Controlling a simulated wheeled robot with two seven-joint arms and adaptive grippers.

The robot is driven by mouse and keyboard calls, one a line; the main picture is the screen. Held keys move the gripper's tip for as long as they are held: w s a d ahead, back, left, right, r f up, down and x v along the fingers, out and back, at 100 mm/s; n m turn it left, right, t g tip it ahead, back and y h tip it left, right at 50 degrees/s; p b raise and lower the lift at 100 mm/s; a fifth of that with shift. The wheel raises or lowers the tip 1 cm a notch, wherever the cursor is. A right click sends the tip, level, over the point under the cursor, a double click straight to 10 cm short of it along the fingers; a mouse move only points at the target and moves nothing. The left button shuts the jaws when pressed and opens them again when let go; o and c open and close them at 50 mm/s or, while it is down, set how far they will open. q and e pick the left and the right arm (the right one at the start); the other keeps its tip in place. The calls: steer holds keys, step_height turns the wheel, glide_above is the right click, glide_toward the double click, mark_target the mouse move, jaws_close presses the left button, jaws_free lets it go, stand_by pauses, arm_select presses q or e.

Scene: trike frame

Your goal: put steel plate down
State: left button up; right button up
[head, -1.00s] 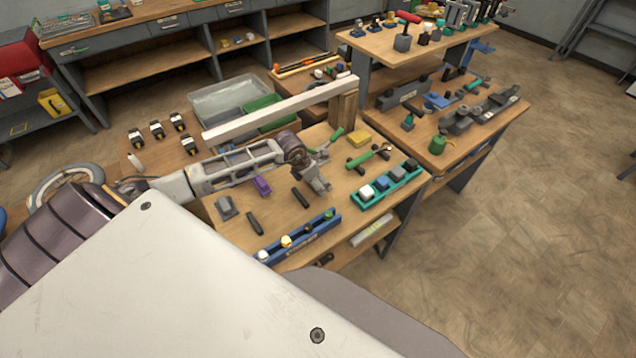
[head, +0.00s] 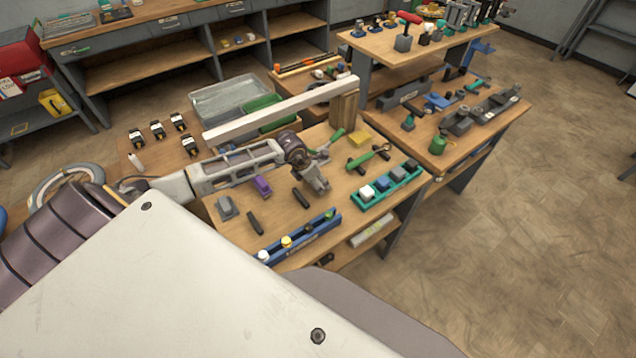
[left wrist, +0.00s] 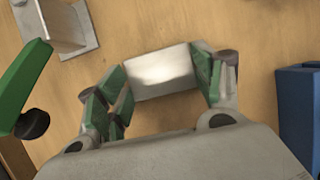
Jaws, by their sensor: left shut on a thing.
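The steel plate (left wrist: 162,72) is a pale, shiny grey block held between the green-padded fingers of my left gripper (left wrist: 160,85) in the left wrist view. The wood tabletop shows behind it; I cannot tell whether the plate touches it. In the head view my left gripper (head: 320,184) points down over the middle of the wooden work table (head: 285,222). The plate is not clearly made out there. My right gripper is not in view.
Near the gripper stand a teal tray (head: 388,190) with several blocks, a blue rack (head: 300,238), a purple part (head: 262,186) and dark bars. A green-handled tool (head: 370,155) lies behind. A long white beam (head: 280,108) rests by a wooden post.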

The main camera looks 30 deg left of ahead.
arm_select(q)
steer(key=shift+w+r, duration=0.1)
step_height(320, 180, up, 10)
steer(key=b, duration=0.1)
stand_by(0.7)
stand_by(0.5)
